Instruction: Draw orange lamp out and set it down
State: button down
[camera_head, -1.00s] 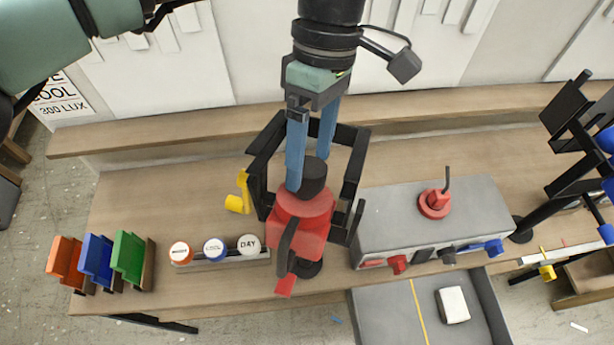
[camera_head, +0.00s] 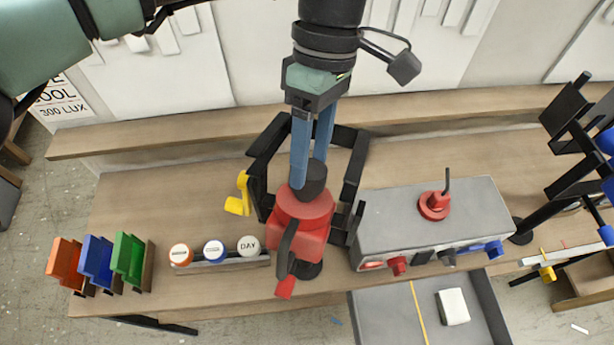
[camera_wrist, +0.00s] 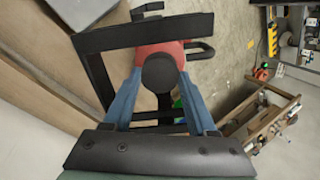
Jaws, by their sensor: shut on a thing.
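My gripper (camera_head: 308,188) points down with its two blue fingers shut on the black round top of a red lamp-like body (camera_head: 303,212). No clearly orange lamp shows; this body looks red. It has a dark handle at its front and a red foot-like part below. A black open frame (camera_head: 357,165) surrounds it on both sides. In the wrist view the black round top (camera_wrist: 159,73) lies between the blue fingers, with the frame (camera_wrist: 140,32) across the upper part. Whether the body touches the frame or the bench is hidden.
The wooden bench (camera_head: 130,200) carries orange (camera_head: 63,262), blue (camera_head: 96,262) and green (camera_head: 129,258) holders at the left. Three round-topped labelled pieces (camera_head: 214,251) and a yellow piece (camera_head: 240,200) stand nearby. A grey box (camera_head: 400,220) stands close at the right. Bare bench lies at the left.

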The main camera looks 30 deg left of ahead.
aim_at(309, 169)
jog(key=shift+p+v, duration=1.05)
jog(key=shift+v, duration=0.55)
dwell(0.4)
jog(key=p+v, duration=0.2)
jog(key=v, duration=0.1)
jog(key=shift+w+r+p, duration=0.15)
jog(key=shift+r+p, duration=0.25)
dwell(0.7)
